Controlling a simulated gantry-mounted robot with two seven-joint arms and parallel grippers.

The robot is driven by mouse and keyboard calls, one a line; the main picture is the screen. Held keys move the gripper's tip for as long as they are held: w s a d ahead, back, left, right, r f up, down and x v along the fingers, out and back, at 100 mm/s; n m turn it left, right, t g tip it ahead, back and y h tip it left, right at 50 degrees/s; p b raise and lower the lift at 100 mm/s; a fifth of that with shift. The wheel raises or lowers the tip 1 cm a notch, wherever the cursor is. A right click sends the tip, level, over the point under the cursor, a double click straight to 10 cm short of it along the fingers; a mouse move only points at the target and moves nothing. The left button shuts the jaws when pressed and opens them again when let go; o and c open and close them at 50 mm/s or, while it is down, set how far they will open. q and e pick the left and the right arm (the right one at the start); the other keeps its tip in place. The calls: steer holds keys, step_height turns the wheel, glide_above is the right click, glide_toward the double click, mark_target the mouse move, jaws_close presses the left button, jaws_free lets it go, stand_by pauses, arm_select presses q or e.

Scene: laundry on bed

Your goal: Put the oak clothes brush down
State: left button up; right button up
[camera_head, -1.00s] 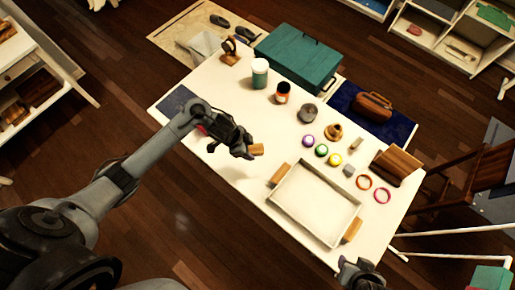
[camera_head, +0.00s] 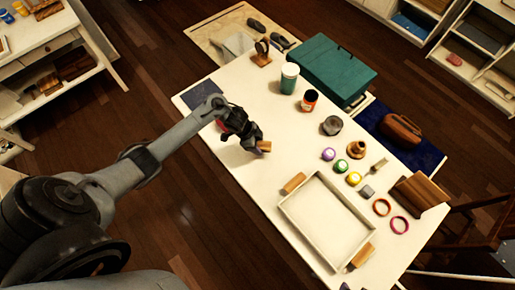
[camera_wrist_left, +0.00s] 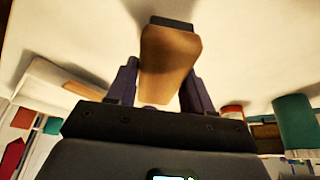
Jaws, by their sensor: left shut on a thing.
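The oak clothes brush (camera_head: 264,146) is a small brown wooden piece at the tip of my left gripper (camera_head: 257,148). In the left wrist view the brush (camera_wrist_left: 168,62) stands out between the two purple fingers of my left gripper (camera_wrist_left: 160,88), with a dark end pointing away. The gripper is shut on it. In the head view it is over the white table (camera_head: 235,90), up and left of the white tray; whether the brush touches the tabletop is unclear. Only a dark sliver at the bottom edge may be my right gripper (camera_head: 345,287).
The white tray (camera_head: 292,212) with wooden handles lies nearby. Table surface around the gripper is clear. A teal case (camera_head: 335,68) is behind.

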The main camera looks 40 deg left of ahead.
arm_select(q)
steer(key=shift+w+a+f, duration=0.1)
steer(key=shift+a+f, duration=0.05)
steer(key=shift+f, duration=0.15)
step_height(320, 180, down, 4)
steer(key=shift+r+b, duration=0.2)
steer(key=shift+b, duration=0.25)
steer(key=shift+f, duration=0.15)
steer(key=o, duration=0.9)
steer(key=shift+o, duration=0.2)
